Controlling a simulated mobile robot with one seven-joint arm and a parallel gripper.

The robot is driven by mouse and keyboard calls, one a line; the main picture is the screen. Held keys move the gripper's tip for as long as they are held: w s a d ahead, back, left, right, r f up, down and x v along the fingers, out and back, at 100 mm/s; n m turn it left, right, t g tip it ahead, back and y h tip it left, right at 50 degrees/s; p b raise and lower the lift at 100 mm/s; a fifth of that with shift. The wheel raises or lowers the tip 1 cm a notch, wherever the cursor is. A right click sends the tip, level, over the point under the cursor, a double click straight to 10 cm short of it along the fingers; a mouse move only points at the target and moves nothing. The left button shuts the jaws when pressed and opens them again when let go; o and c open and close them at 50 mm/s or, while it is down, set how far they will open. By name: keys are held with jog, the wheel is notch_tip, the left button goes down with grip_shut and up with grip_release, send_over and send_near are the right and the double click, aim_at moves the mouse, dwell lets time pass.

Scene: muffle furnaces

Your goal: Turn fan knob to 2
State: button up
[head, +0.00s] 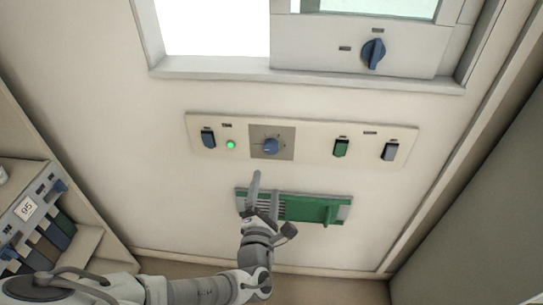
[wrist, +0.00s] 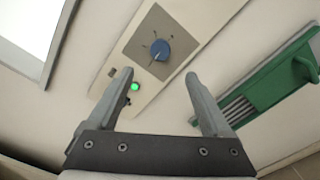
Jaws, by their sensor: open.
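The fan knob is probably the round blue knob (head: 271,146) on a grey-brown square plate in the cream wall panel. It also shows in the wrist view (wrist: 160,50), with tick marks around it; the numbers are too small to read. My gripper (head: 264,188) is below the panel in the head view, in front of the green slotted piece. In the wrist view my gripper (wrist: 159,77) has its two fingers spread wide with nothing between them. The knob appears beyond the fingertips, roughly centred between them and apart from them.
The cream panel (head: 315,150) also bears a lit green lamp (head: 230,145), a blue switch (head: 208,138), a green switch (head: 341,148) and a grey switch (head: 390,151). A green slotted piece (head: 325,211) juts out below. Another blue knob (head: 373,53) is at upper right.

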aim_at(272, 149)
jog(key=w+b, duration=0.2)
jog(key=w, duration=0.2)
jog(key=w+d+b, duration=0.1)
jog(key=w+b, duration=0.1)
jog(key=w, duration=0.3)
jog(key=w+d+b, duration=0.1)
jog(key=w+b, duration=0.2)
jog(key=w, duration=0.1)
jog(key=shift+w+d, duration=0.15)
jog(key=shift+w, duration=0.2)
grip_shut()
